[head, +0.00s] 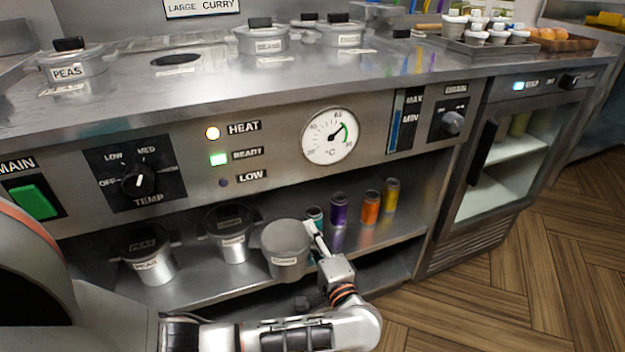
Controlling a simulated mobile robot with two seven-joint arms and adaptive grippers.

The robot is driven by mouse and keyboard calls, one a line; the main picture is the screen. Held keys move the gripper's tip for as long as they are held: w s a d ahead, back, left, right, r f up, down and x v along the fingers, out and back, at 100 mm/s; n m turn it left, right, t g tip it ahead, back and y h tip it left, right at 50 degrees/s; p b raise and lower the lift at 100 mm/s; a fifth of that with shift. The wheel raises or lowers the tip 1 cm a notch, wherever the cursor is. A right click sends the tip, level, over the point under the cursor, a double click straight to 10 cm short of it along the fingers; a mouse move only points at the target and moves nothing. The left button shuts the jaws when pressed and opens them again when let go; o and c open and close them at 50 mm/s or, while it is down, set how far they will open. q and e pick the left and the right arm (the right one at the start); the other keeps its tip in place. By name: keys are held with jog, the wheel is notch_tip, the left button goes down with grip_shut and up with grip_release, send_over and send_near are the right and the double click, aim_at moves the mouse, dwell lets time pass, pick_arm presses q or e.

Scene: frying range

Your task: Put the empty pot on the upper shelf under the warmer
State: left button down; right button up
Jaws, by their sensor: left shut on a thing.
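My left gripper (316,238) is shut on the right side of a grey pot (286,262) with a small label on its front. The pot is upright at the front of the upper shelf (190,289) under the warmer (365,165). I cannot tell whether its base touches the shelf. Its top looks plain grey; I cannot make out its inside. Two other labelled pots, a left one (154,270) and a middle one (234,250), with dark tops stand on the shelf to its left. My right gripper is not in view.
Several small coloured jars, including a purple one (339,210) and an orange one (371,208), stand on the shelf behind and right of the held pot. Lidded pots, one marked PEAS (75,70), sit in the warmer top. A glass-door cabinet (510,150) stands at the right.

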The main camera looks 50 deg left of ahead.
pick_arm(q)
jog(key=shift+f, duration=1.1)
jog(key=shift+r, duration=0.2)
jog(key=shift+f, duration=0.2)
jog(key=c, duration=1.6)
grip_release()
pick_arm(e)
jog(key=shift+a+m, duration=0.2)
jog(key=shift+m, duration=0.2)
